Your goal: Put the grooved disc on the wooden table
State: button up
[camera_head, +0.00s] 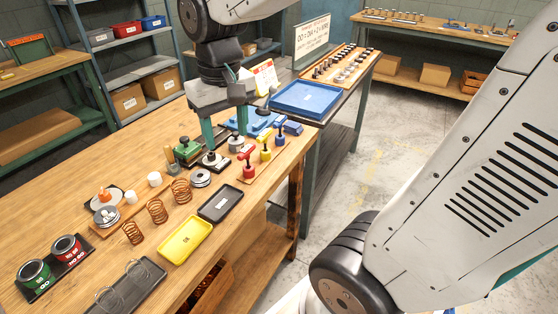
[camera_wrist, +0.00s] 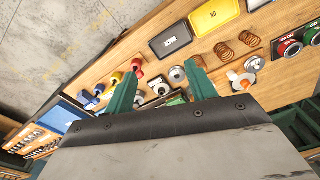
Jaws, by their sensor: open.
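A grey metal disc (camera_head: 200,178) with ringed edges looks like the grooved disc.
Copper springs (camera_head: 157,211) stand left of the disc. A black tray (camera_head: 220,204) and a yellow tray (camera_head: 186,239) lie along the front edge. Red, yellow and blue knobbed pieces (camera_head: 265,154) stand at right. A blue tray (camera_head: 305,97) is beyond. Bare wood lies at the table's left.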

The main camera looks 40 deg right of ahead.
jog(key=s+d, duration=0.1)
jog(key=s, duration=1.3)
jog(key=shift+s+t, duration=0.3)
jog(key=shift+s, duration=0.05)
